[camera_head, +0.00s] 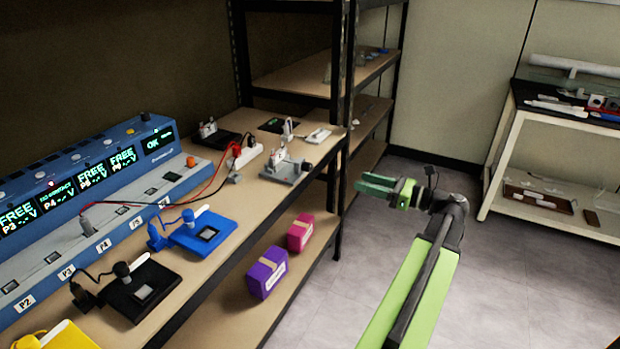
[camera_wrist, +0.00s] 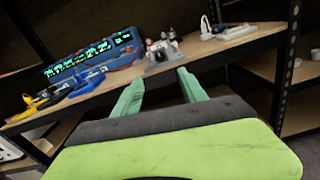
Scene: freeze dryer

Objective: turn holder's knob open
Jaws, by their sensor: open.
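A small grey metal holder (camera_head: 286,168) with a dark round knob (camera_head: 306,167) on its right side stands near the front edge of the wooden shelf. The holder also shows in the wrist view (camera_wrist: 160,58), beyond the fingertips. My gripper (camera_head: 378,186) is out over the floor, to the right of the shelf edge and apart from the holder. In the wrist view my gripper (camera_wrist: 158,84) has its two green fingers spread with nothing between them. The knob is too small to read its turn position.
A blue multi-channel unit (camera_head: 90,180) fills the left of the shelf. A blue holder (camera_head: 203,232) and a black holder (camera_head: 138,288) sit in front. Purple (camera_head: 267,272) and pink (camera_head: 300,233) boxes lie below. A black rack post (camera_head: 346,110) stands behind. The floor at right is free.

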